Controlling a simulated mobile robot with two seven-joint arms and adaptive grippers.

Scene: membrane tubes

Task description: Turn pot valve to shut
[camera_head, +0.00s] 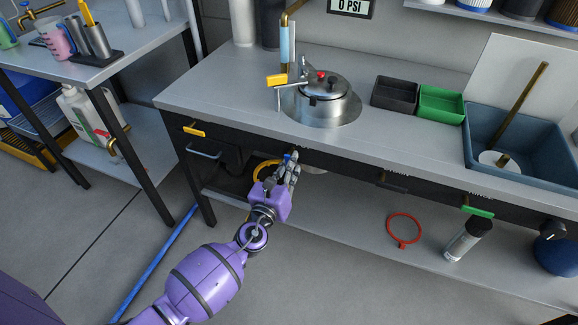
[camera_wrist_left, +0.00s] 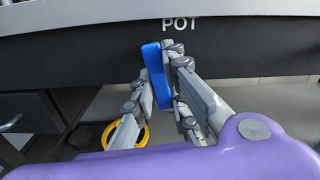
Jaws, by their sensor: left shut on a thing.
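The pot valve's blue handle (camera_wrist_left: 155,75) sits under the white POT label (camera_wrist_left: 180,24) on the dark front panel of the bench. In the left wrist view it stands roughly upright, tilted a little. In the head view only a small blue part (camera_head: 287,157) shows past my fingers. My left gripper (camera_head: 291,162) is at the panel, shut on the blue handle, with a finger on each side of it. The valve body behind the handle is hidden. My right gripper is not in view.
A yellow handle (camera_head: 193,130), a black handle (camera_head: 392,186) and a green handle (camera_head: 478,211) stick out along the same panel. A yellow ring (camera_wrist_left: 136,133) lies below my left gripper. A red ring (camera_head: 403,229) and a canister (camera_head: 463,240) are on the lower shelf.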

